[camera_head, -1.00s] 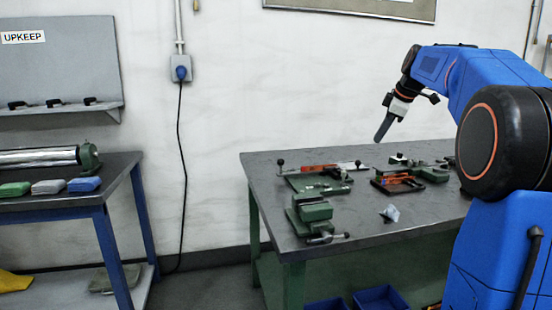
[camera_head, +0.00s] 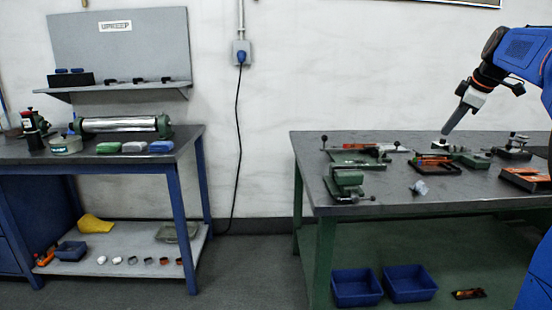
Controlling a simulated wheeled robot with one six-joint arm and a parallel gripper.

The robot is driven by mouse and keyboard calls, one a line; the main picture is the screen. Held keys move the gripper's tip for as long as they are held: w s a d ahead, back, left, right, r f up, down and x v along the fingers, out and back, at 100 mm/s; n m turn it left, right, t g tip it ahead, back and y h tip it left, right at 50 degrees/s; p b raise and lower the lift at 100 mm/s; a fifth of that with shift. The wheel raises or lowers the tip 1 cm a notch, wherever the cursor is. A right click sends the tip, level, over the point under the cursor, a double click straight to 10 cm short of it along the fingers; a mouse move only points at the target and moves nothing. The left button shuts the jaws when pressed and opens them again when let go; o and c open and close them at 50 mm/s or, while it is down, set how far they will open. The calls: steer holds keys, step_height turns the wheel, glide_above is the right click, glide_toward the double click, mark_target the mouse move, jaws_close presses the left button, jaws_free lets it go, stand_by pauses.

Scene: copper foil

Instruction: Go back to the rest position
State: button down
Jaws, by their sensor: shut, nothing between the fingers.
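My gripper (camera_head: 446,131) is at the right, at the end of my blue arm (camera_head: 522,50). Its narrow grey fingers point down and to the left and look closed, with nothing seen between them. In the picture the tips show just above the far part of the right workbench (camera_head: 400,207), close to the tools there. I cannot tell how high above the bench top they are.
The right bench holds a green vise (camera_head: 347,182), a small clear bag (camera_head: 419,188), a tray with orange items (camera_head: 433,163) and an orange box (camera_head: 527,179). Blue bins (camera_head: 357,287) are below. The left bench (camera_head: 190,139) bears a metal roller (camera_head: 120,125). Floor (camera_head: 245,270) lies free between.

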steer(key=s+a+f+m, duration=0.3)
steer(key=s+a+f, duration=0.2)
steer(key=s+a, duration=0.45)
steer(key=s+a+f+m, duration=0.3)
steer(key=s+a+f, duration=0.2)
steer(key=s+a, duration=0.4)
steer(key=s+a+f+m, duration=0.2)
steer(key=s+f, duration=0.8)
steer(key=s, duration=0.1)
steer(key=s+a+f+m+g+h, duration=0.1)
steer(key=s+a+f+m, duration=0.1)
steer(key=s+f, duration=0.7)
steer(key=shift+s+a+f+m, duration=0.4)
steer(key=shift+s+a, duration=0.15)
steer(key=shift+s, duration=0.35)
